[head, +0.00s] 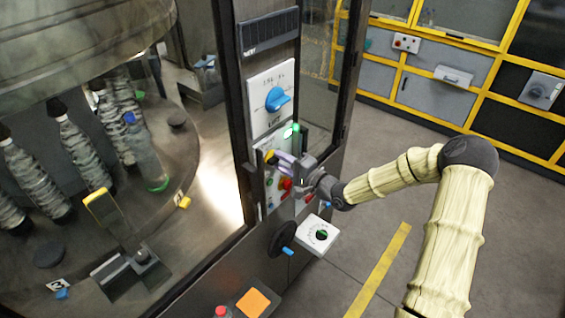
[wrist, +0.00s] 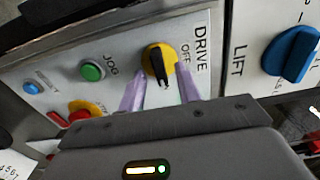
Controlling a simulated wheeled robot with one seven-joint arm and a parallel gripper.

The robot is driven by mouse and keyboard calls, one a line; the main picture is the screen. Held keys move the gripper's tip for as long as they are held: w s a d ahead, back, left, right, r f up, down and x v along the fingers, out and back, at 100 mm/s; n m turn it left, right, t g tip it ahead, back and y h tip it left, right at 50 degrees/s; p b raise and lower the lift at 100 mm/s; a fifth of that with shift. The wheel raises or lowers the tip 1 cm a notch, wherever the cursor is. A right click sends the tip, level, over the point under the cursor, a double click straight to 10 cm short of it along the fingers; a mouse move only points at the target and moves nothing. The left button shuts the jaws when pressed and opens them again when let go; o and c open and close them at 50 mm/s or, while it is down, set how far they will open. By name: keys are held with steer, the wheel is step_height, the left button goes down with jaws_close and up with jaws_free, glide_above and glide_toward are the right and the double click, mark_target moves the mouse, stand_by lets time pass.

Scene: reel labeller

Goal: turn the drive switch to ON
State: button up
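The drive switch (wrist: 157,58) is a black knob on a yellow disc, on a light panel marked DRIVE and OFF. Its black bar points toward the bottom of the wrist view; no ON mark is visible. My gripper (wrist: 161,72) is open, with its two pale purple fingers apart, one on each side of the knob. I cannot tell whether they touch it. In the head view my gripper (head: 279,157) is at the panel, beside the yellow disc of the drive switch (head: 269,155).
A green JOG button (wrist: 92,70), a blue button (wrist: 32,87) and a red button on yellow (wrist: 82,109) share the panel. The blue LIFT knob (wrist: 292,54) is close by. A black handwheel (head: 283,238) and white dial box (head: 318,235) sit below. Open floor lies right.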

steer(key=shift+s, duration=0.1)
steer(key=b+v, duration=0.6)
steer(key=v, duration=1.1)
steer(key=shift+d, duration=0.15)
step_height(320, 180, down, 11)
steer(key=s+d+n+g+h+b, duration=0.2)
steer(key=n+g+h, duration=0.2)
steer(key=h, duration=0.6)
steer(key=s+r+n+g+h+b, duration=0.1)
steer(key=s+n+g+h, duration=0.1)
steer(key=s, duration=0.5)
steer(key=s+d+r+n+g+h+b, duration=0.1)
steer(key=s+g+h, duration=0.1)
steer(key=s, duration=0.5)
steer(key=shift+s+d+r+n, duration=0.2)
steer(key=shift+s+r+n, duration=0.15)
steer(key=shift+r+n, duration=0.05)
